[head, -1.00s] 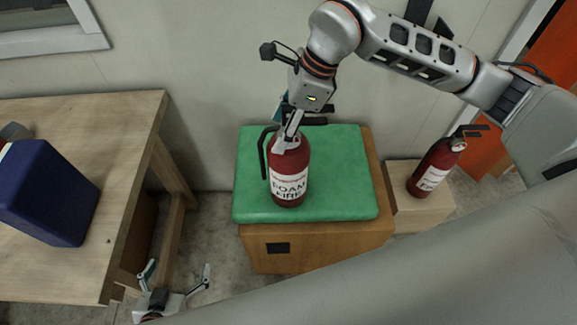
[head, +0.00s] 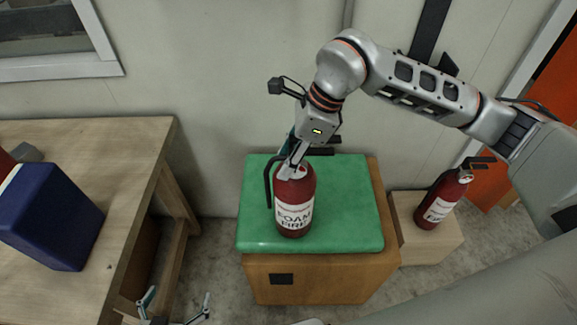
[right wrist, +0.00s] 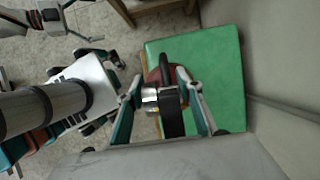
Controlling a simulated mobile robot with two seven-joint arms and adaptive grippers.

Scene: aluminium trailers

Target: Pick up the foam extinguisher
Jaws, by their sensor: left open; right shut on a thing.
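The foam extinguisher (head: 294,213) is a red cylinder with a white label reading "FOAM FIRE" and a black hose and handle. It stands upright on a green cushion (head: 350,220) and appears to rest on it. My right gripper (head: 293,168) is shut on its top from above, just below the handle. In the right wrist view the fingers (right wrist: 163,88) lie either side of the extinguisher's neck and black handle (right wrist: 170,100); its body is mostly hidden. My left gripper (head: 177,303) is open and empty at the bottom left, partly cut off by the frame.
The cushion tops a wooden cabinet (head: 330,280). A second red extinguisher (head: 440,203) stands on a low wooden box (head: 430,246) to the right. A wooden table (head: 125,150) with a blue container (head: 48,215) is at left. The wall is close behind.

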